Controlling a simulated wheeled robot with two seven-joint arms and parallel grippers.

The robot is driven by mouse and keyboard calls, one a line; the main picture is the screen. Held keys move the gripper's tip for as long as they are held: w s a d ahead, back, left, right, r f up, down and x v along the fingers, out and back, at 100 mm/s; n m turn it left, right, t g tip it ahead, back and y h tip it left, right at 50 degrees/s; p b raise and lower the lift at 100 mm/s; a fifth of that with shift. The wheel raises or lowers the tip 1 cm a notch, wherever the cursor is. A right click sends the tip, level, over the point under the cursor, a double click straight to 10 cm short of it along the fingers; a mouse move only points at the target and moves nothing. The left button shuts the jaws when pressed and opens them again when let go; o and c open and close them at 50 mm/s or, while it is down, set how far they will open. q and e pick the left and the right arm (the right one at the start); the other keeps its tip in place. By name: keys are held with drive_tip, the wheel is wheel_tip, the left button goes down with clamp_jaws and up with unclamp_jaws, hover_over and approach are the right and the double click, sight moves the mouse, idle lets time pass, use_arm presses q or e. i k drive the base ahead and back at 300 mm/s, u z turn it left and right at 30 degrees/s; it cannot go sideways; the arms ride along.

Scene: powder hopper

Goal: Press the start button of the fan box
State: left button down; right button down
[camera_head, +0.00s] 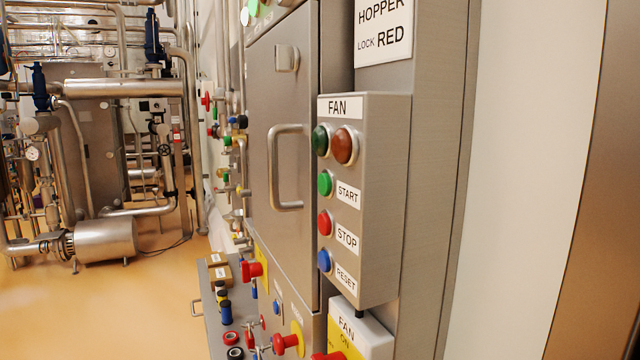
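The fan box (383,200) is a grey box with a "FAN" label, fixed to the steel cabinet right of centre. Its green start button (325,184) sits beside the "START" label, below a dark green lamp (320,140) and a dark red lamp (344,146). Under it are the red stop button (325,223) and the blue reset button (324,260). Nothing covers the buttons. Neither of my grippers shows in the head view.
A steel door with a handle (286,167) is left of the fan box. A "FAN ON" switch box (359,332) sits below it. Red knobs (286,343) stick out lower down. A grey tray (213,318) holds small items. Open floor (110,310) lies left, with pipework behind.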

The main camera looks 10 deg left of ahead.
sight(323, 182)
drive_tip(key=z, duration=2)
drive_tip(key=k, duration=0.6)
drive_tip(key=u, duration=1.4)
